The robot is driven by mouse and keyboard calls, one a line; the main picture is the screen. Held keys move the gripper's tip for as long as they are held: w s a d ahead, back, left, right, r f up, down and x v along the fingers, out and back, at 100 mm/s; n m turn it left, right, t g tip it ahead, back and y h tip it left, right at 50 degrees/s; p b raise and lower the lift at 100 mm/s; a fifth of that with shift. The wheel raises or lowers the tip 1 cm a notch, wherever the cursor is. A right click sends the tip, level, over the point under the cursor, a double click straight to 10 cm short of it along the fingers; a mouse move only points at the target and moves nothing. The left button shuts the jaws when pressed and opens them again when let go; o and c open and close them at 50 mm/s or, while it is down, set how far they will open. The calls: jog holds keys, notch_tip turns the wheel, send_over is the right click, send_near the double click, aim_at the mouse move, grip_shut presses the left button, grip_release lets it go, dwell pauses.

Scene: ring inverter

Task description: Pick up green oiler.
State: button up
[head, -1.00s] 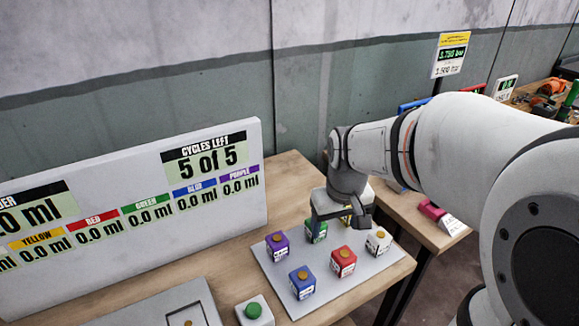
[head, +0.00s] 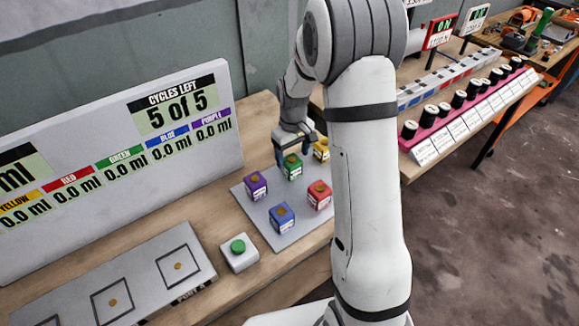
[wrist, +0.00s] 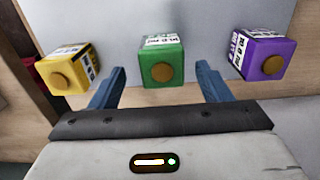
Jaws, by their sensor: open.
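The green oiler (head: 292,170) is a small cube with a round brown cap, standing on a grey plate (head: 262,222) among other coloured oilers. My gripper (head: 293,152) is open just above and behind it in the head view. In the wrist view, the green oiler (wrist: 175,50) shows between and a little beyond my two blue-grey fingers, which are spread to its left and right. Whether the fingers touch it is not clear; a gap shows on both sides. Nothing is held.
A yellow oiler (head: 322,152) and a purple oiler (head: 256,188) flank the green one. Blue (head: 282,217) and red (head: 319,197) oilers stand nearer. A green button box (head: 239,252) and a display board (head: 120,165) are at left. My arm hides the plate's right side.

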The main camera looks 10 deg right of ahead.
aim_at(292, 160)
notch_tip(292, 160, down, 5)
jog(key=shift+s+a+r+p, duration=0.1)
jog(key=shift+p, duration=0.35)
jog(key=shift+c, duration=0.5)
jog(key=c, duration=1)
